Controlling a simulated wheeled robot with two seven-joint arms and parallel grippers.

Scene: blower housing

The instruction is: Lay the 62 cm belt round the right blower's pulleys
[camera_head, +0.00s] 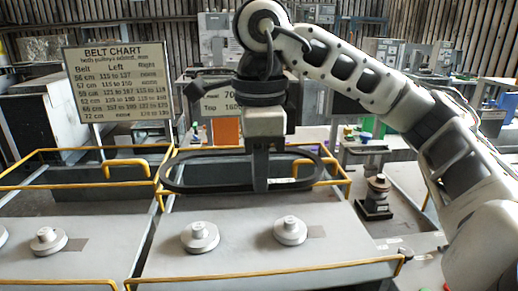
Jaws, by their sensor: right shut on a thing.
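My right gripper (260,172) points down and is shut on a black belt (205,155), an open loop held level above the back part of the right blower's housing. The gripper's fingers cross the loop near its middle. The right blower has two light grey pulleys on its flat top, a left pulley (200,237) and a right pulley (290,231). Both are bare and stand nearer to me than the belt, with a visible gap between. A darker slot shows right of the right pulley. My left gripper is out of view.
A belt chart board (116,83) stands at the back left. Yellow rails (270,272) edge the housings. The left blower's pulley (48,240) is at the left. A dark stand (376,197) is right of the right blower. Partly hidden number signs stand behind my gripper.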

